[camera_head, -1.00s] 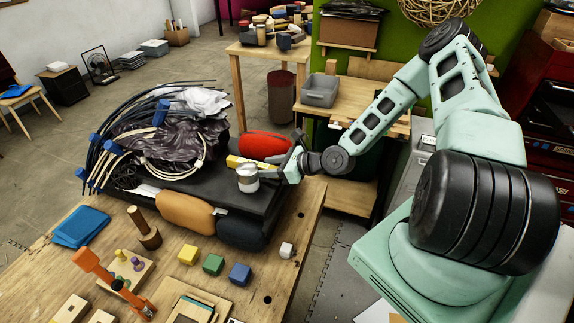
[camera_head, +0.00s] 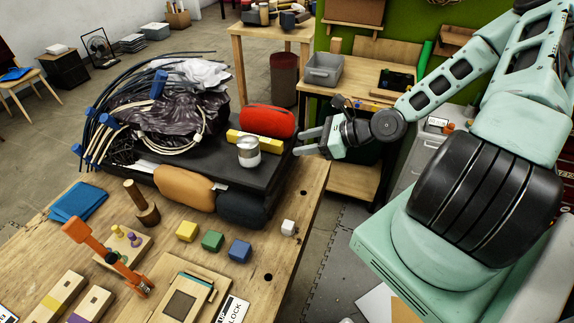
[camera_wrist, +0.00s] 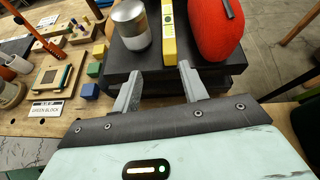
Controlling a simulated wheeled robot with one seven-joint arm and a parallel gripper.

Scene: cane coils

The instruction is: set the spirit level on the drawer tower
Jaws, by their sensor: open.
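The spirit level appears to be the yellow bar (camera_head: 254,140) lying flat on a black slab-like top (camera_head: 215,173), between a metal can and a red case. It also shows in the wrist view (camera_wrist: 169,40), ahead of my fingers. My gripper (camera_head: 299,144) is open and empty, just off the slab's right edge, its fingers pointing left toward the bar. In the wrist view the gap between my fingertips (camera_wrist: 160,68) faces the bar's near end, apart from it. A pale grey cabinet (camera_head: 423,158) at the right, partly behind my arm, may be the drawer tower; I cannot tell surely.
The metal can (camera_head: 248,153) stands beside the bar, and the red case (camera_head: 267,121) lies on its other side. Cables and dark bags (camera_head: 160,135) crowd the slab's left. Coloured blocks (camera_head: 212,240) lie on the wooden table. A workbench with a grey bin (camera_head: 323,70) stands behind.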

